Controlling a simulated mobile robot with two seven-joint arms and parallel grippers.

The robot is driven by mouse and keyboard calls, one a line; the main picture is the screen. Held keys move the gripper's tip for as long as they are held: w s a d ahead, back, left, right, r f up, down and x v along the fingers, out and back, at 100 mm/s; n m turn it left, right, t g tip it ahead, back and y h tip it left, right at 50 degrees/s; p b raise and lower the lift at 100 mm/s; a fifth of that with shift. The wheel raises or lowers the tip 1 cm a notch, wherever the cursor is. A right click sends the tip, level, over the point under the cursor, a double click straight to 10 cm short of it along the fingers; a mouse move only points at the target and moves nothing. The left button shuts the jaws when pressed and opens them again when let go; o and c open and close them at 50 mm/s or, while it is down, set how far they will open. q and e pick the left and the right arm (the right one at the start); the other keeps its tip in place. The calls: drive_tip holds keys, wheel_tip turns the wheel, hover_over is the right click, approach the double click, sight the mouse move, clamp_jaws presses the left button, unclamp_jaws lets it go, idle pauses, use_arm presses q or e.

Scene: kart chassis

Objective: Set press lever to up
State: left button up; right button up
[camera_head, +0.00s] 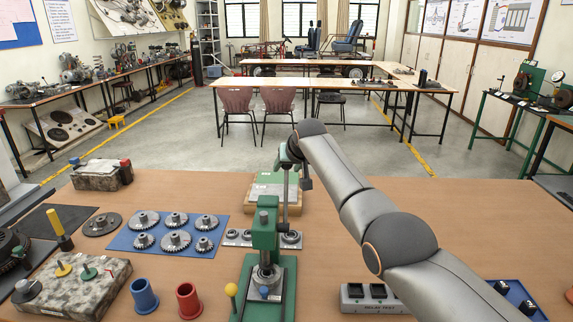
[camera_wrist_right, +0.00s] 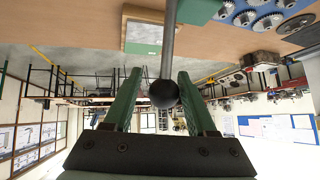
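The green press (camera_head: 264,240) stands on the bench at front centre. Its metal lever rod (camera_head: 286,186) rises behind the press head toward my right gripper, looking roughly upright. In the right wrist view the lever rod (camera_wrist_right: 170,45) ends in a black ball knob (camera_wrist_right: 163,94). The fingers are apart. In the head view my right gripper (camera_head: 287,160) is partly hidden by its own wrist. My left gripper is not in view.
A blue mat with several gears (camera_head: 167,237) lies left of the press. A blue cup (camera_head: 144,297) and a red cup (camera_head: 188,300) stand at the front. The bench's right middle is clear.

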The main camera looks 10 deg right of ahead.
drive_tip(key=shift+o, duration=0.7)
drive_tip(key=shift+r, duration=0.15)
drive_tip(key=shift+a+r, duration=0.1)
drive_tip(key=shift+r, duration=0.1)
drive_tip(key=shift+s+r+b, duration=0.2)
drive_tip(key=shift+r+b, duration=0.05)
drive_tip(key=shift+b, duration=0.2)
drive_tip(key=shift+b+v, duration=0.55)
drive_tip(key=shift+v, duration=0.35)
drive_tip(key=b+v, duration=0.2)
drive_tip(key=v, duration=0.7)
drive_tip(key=shift+s+r, duration=0.15)
drive_tip(key=shift+s, duration=0.25)
